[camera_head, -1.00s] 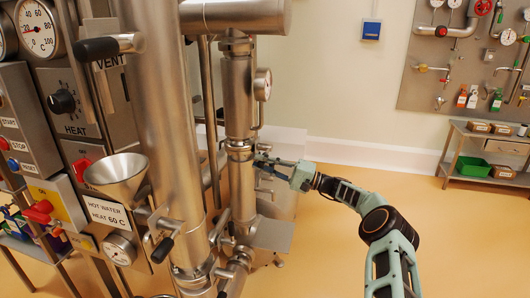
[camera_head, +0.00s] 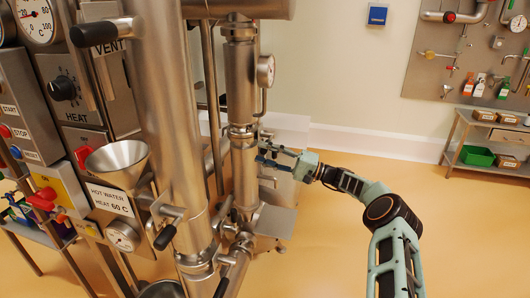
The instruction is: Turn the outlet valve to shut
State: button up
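My gripper (camera_head: 264,157) is beside the thinner steel column (camera_head: 243,170), on its right side, pointing left toward it. Its two fingers look spread apart, with nothing clearly between them; the tips are small and dark against the column. I cannot tell whether they touch it. Which part is the outlet valve is not clear. A lever with a black grip (camera_head: 166,236) sticks out low on the thick steel column (camera_head: 172,130). Another black-ended lever (camera_head: 222,287) is at the bottom, near the pipe fittings.
A control panel with a steel funnel (camera_head: 117,163), dials and a red switch (camera_head: 43,199) stands at the left. A small gauge (camera_head: 266,70) sits on the thin column. A shelf (camera_head: 488,140) with boxes stands at the back right. The floor between is open.

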jog(key=shift+f, duration=0.15)
jog(key=v, duration=1.2)
jog(key=shift+w, duration=0.1)
